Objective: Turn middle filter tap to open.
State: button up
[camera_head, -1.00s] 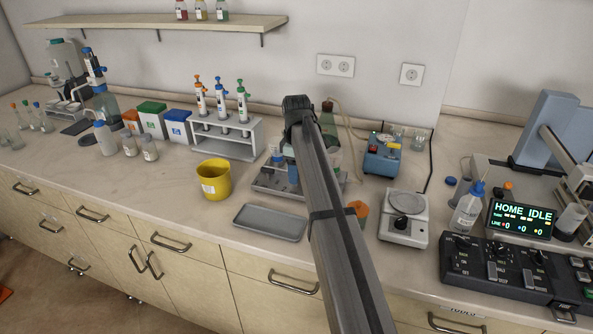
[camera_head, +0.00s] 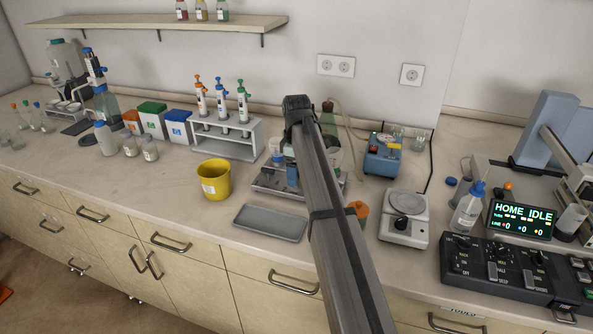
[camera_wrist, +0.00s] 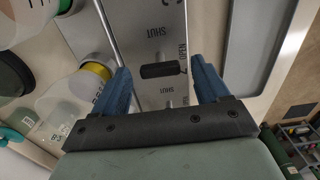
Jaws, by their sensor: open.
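The filter tap is a short black handle (camera_wrist: 160,71) on a grey metal panel (camera_wrist: 140,45) in the wrist view. It lies crosswise in that picture, with SHUT lettering above and below it and OPEN lettering close to its right end. My gripper (camera_wrist: 163,84) is open, with one blue finger on each side of the handle and a gap to each. In the head view the grey filter stand (camera_head: 264,187) shows only partly.
A grey tray (camera_head: 270,222) lies in front of the stand. A yellow pot (camera_head: 214,182) is to the left, a hotplate (camera_head: 404,220) to the right.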

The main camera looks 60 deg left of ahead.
notch_tip(320, 180, up, 14)
dwell(0.6)
notch_tip(320, 180, up, 8)
dwell(1.3)
jog(key=shift+f, duration=0.1)
dwell(0.4)
